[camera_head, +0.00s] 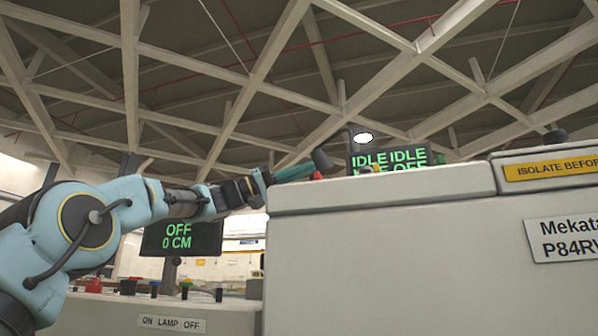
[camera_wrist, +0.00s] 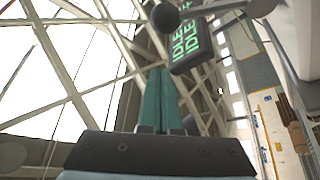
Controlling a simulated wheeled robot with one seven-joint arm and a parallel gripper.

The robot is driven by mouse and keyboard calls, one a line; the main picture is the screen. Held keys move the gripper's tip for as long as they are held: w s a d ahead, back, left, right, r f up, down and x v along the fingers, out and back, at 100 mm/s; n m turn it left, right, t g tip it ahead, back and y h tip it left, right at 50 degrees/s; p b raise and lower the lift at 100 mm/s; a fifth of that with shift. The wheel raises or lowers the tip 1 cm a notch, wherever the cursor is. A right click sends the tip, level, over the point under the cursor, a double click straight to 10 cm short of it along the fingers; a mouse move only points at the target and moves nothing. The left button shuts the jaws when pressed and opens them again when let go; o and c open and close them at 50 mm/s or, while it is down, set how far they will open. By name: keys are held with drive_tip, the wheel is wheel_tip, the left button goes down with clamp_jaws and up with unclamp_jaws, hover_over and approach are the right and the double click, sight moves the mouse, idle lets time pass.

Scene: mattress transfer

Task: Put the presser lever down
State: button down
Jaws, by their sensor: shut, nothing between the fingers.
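My gripper (camera_head: 296,172) reaches in from the left, just above the top left corner of the grey machine housing. Its green fingers are shut together and empty; they also show in the wrist view (camera_wrist: 161,85). A dark rounded knob (camera_head: 321,159), which looks like the end of the presser lever, is right beyond the fingertips. In the wrist view the knob (camera_wrist: 166,18) lies ahead of the fingertips, with a grey bar (camera_wrist: 230,7) to its right. Whether the fingertips touch the knob I cannot tell. The lever's base is hidden behind the housing in the head view.
The grey housing (camera_head: 380,240) fills the right side and blocks the view behind it. A display reading IDLE and OFF (camera_head: 390,160) stands behind the knob. Another display reads OFF 0 CM (camera_head: 180,238). A panel with several buttons (camera_head: 155,290) is below my arm. Above is open room.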

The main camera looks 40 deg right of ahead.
drive_tip(key=b+v, duration=0.1)
drive_tip(key=v, duration=0.9)
drive_tip(key=shift+s, duration=0.15)
